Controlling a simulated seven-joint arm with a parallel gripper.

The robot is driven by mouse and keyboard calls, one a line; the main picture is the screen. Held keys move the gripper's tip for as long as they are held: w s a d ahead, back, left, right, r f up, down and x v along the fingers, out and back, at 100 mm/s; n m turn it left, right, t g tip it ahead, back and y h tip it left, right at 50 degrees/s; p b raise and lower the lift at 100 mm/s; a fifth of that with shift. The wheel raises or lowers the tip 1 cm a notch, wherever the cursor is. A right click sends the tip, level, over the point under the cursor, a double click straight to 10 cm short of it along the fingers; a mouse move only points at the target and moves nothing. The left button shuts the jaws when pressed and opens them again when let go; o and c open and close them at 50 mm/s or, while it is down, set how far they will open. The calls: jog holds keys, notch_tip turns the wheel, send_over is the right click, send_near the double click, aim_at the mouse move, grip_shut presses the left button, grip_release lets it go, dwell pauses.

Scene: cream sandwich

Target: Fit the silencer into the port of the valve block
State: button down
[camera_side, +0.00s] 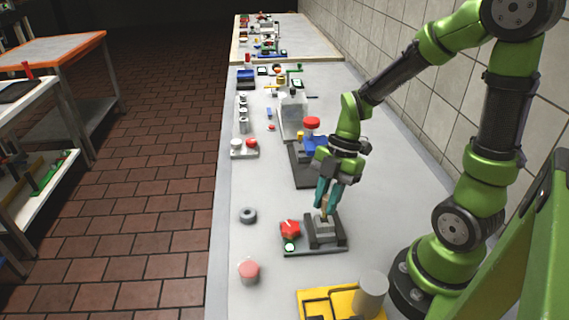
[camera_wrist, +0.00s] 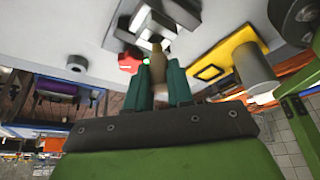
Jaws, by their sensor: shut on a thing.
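My gripper (camera_side: 326,203) points down with its teal fingers shut on the silencer (camera_side: 323,214), a small tan, brass-like piece mostly hidden by the fingers. In the wrist view, the silencer (camera_wrist: 158,64) shows between the fingertips (camera_wrist: 158,82). The valve block (camera_side: 322,227) appears to be the grey block directly below, set between dark jaws on a dark base. The silencer's lower end is at or just above the block's top. I cannot tell whether it has entered the port, which is hidden.
A red star-shaped knob (camera_side: 290,229) stands on the same base, left of the block. A yellow fixture (camera_side: 318,305) with a grey cylinder (camera_side: 371,291) is nearby. Fixtures and a bottle stand behind.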

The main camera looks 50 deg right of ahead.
jog(key=shift+f, duration=1.55)
jog(key=c, duration=0.9)
grip_release()
jog(key=v, duration=1.7)
